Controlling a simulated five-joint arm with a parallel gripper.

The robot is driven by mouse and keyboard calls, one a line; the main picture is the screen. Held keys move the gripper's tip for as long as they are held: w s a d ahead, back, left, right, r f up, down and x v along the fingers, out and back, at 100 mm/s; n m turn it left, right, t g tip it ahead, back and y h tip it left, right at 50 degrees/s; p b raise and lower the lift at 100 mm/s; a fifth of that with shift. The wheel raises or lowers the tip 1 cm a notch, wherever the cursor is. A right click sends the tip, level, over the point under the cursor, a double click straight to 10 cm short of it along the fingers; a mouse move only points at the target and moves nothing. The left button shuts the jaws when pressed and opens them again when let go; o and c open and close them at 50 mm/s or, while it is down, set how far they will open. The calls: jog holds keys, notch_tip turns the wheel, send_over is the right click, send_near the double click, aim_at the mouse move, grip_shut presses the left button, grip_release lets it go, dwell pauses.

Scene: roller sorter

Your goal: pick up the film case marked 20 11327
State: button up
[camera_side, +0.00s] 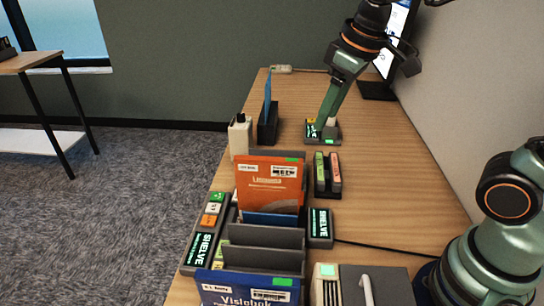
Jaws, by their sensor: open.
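I cannot read the number 20 11327 on any case at this size. An orange case (268,185) with a white label and green tab stands upright in a dark slotted rack (262,258). Part of a blue case (268,219) shows just in front of it. Another blue case (245,289) with large white lettering stands at the near end. A thin blue case (267,92) stands in a dark holder at the back. My gripper (325,127) is open and points down over a small dark pad with lit keys (332,138), apart from all these cases. Its tips are small and partly hidden.
A panel marked SHELVE (201,249) lies left of the rack, and a smaller lit panel (320,225) lies right. A dark tray with two slim items (327,174) and a white box (240,135) stand farther back. A monitor (392,50) is at the back right. Bare tabletop (390,190) lies right.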

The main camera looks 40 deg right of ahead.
aim_at(267, 173)
jog(key=w+a+n+g, duration=0.1)
jog(key=w+a+n, duration=0.1)
jog(key=a, duration=0.1)
jog(key=w+a+f+n+g, duration=0.1)
jog(key=w+a, duration=0.1)
jog(key=a, duration=0.1)
jog(key=w+a+f+n+g, duration=0.1)
jog(key=w+a+n, duration=0.1)
jog(key=a, duration=0.1)
jog(key=shift+w+a+n+g, duration=0.25)
jog(key=shift+a+n+g, duration=0.05)
jog(key=shift+a+f, duration=0.1)
jog(key=shift+f, duration=0.1)
notch_tip(267, 173, down, 6)
jog(key=shift+f, duration=0.2)
jog(key=shift+s+d+f, duration=0.1)
jog(key=shift+f, duration=1.25)
jog(key=shift+s+d+f, duration=0.1)
jog(key=shift+f, duration=1.25)
jog(key=shift+c, duration=0.3)
grip_shut()
